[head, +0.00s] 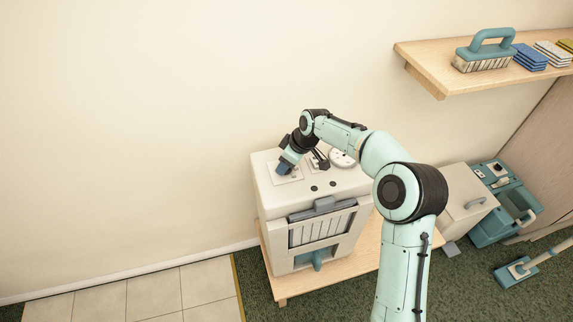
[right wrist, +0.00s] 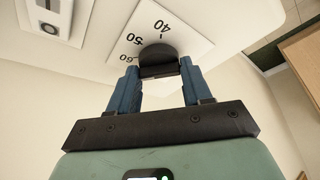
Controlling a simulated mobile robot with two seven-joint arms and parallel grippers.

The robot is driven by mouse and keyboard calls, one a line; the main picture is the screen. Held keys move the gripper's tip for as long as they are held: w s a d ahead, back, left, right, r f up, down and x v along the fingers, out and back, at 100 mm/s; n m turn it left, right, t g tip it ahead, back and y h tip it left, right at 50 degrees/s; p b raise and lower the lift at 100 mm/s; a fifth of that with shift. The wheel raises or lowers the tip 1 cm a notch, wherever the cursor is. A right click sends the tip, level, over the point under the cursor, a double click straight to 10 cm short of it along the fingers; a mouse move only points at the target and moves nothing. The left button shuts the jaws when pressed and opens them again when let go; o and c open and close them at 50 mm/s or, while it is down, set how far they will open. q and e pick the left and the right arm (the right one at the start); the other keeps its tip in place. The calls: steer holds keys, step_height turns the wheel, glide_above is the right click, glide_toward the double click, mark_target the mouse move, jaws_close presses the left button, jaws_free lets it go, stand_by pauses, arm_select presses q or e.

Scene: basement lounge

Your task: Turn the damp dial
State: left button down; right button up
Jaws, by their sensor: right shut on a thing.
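The damp dial (right wrist: 157,52) is a dark round knob on a white plate (right wrist: 188,42) marked with 40, 50 and 60 in the right wrist view. The plate is on top of a pale cabinet-like machine (head: 263,205) in the head view, where my gripper hides the knob. My right gripper (head: 284,169) reaches down onto the left part of the machine's top. In the right wrist view its blue fingers (right wrist: 158,72) are shut on the knob, one on each side. My left gripper is not in view.
The machine stands on a low wooden platform (head: 290,287) against the wall. A wall shelf (head: 440,80) holds a teal-handled brush (head: 485,50) and several pads. A pale box (head: 463,205) and a teal machine (head: 510,205) stand to the right. The tiled floor at left is clear.

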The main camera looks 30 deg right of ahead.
steer(key=shift+m, duration=0.7)
steer(key=o, duration=1)
steer(key=shift+o, duration=0.2)
steer(key=v, duration=1.3)
steer(key=shift+a+r, duration=0.15)
steer(key=shift+r, duration=0.1)
steer(key=shift+s, duration=0.15)
